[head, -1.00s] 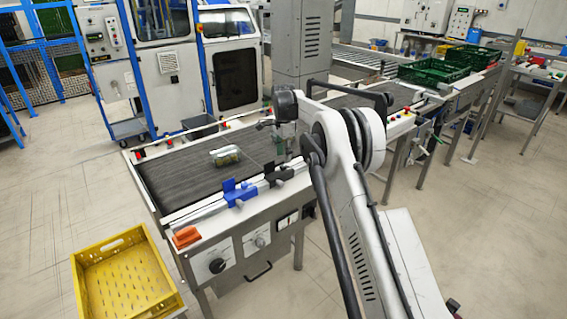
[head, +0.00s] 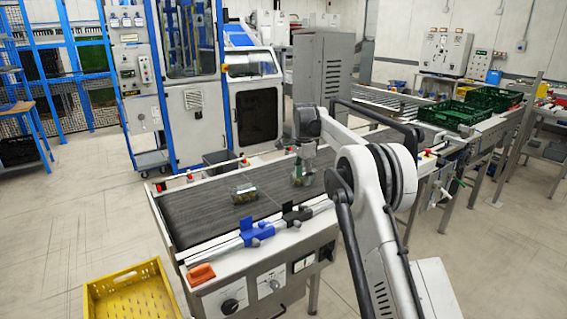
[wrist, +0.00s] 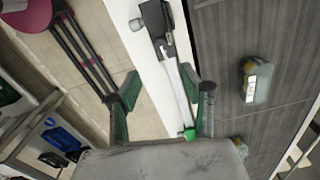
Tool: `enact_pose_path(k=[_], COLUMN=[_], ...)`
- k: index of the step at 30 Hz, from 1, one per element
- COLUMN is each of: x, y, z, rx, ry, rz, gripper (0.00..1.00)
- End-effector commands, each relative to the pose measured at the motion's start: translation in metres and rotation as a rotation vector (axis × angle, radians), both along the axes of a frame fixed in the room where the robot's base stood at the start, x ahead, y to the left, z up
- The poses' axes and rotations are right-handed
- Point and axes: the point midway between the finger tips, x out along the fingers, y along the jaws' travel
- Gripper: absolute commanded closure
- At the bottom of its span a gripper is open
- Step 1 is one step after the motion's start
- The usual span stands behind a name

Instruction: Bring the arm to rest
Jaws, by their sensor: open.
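My gripper (head: 303,170) hangs over the conveyor belt (head: 195,208) in the head view, small and partly blurred. In the wrist view my gripper (wrist: 160,82) has its green-padded fingers spread wide with nothing between them. A clear pack with a white label (head: 243,192) lies on the belt to the left of my gripper. That pack also shows in the wrist view (wrist: 257,80), to the right of the fingers. Another pack (wrist: 240,147) shows partly at the lower right of the wrist view, the rest hidden.
A blue clamp (head: 257,230) and a black clamp (head: 296,214) sit on the belt's near rail. A yellow crate (head: 130,292) stands on the floor at the lower left. Green crates (head: 447,113) stand on the far conveyor. A tall grey cabinet (head: 322,68) rises behind the belt.

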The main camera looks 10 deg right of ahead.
Motion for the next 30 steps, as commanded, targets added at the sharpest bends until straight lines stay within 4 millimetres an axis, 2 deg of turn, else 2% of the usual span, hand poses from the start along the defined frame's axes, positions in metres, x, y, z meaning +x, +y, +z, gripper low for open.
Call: enact_pose_path(k=[5,14,21,30], x=[-0.019,-0.072,-0.126,-0.204], y=[0.000,-0.001,-0.001,-0.002], z=[0.034,0.094,0.130,0.159], rx=[-0.001,-0.015,-0.035,-0.073], ry=[-0.036,-0.115,-0.178,-0.254], rz=[0.073,0.238,0.369,0.529], gripper=[0.59,0.59,0.59,0.59])
